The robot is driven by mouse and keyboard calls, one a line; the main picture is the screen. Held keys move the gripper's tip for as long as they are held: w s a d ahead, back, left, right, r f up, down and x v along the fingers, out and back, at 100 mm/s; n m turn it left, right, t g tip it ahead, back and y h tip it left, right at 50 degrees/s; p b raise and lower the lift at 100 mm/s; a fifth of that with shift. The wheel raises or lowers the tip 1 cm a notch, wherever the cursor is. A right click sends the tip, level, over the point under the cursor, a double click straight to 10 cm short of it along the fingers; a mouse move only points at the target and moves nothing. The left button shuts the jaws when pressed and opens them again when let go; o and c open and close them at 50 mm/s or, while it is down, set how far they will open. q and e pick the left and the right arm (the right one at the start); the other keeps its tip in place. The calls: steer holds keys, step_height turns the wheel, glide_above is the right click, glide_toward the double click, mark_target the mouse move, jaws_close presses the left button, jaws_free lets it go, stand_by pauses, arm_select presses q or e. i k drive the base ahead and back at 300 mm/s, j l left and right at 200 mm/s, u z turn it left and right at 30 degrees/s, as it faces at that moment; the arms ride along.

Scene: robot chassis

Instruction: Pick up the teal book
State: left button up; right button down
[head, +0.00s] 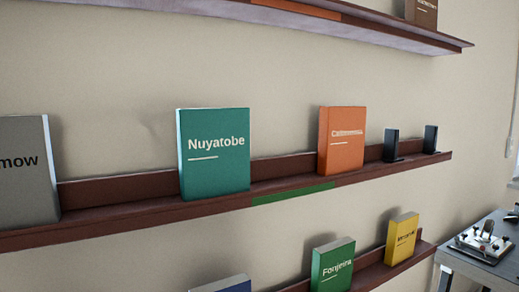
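The teal book (214,165) stands upright on the middle wall shelf, left of the picture's centre. Its cover faces me and reads "Nuyatobe" in white, with a short white line below. Its lower edge rests at the shelf's front part, and nothing hides its cover. Neither of my grippers shows in the head view.
The middle shelf (110,222) also holds a grey book (25,180), an orange book (341,145) and two small dark bookend-like pieces (391,146). An upper shelf (400,37) runs above. A green book (332,268) and a yellow book (402,240) stand below. A grey table (490,268) is at right.

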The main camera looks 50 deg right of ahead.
mark_target(213, 144)
steer(key=k+l, duration=0.1)
steer(key=l, duration=0.3)
steer(key=k+l, duration=0.1)
steer(key=l, duration=0.3)
steer(key=k+l, duration=0.1)
steer(key=l, duration=0.25)
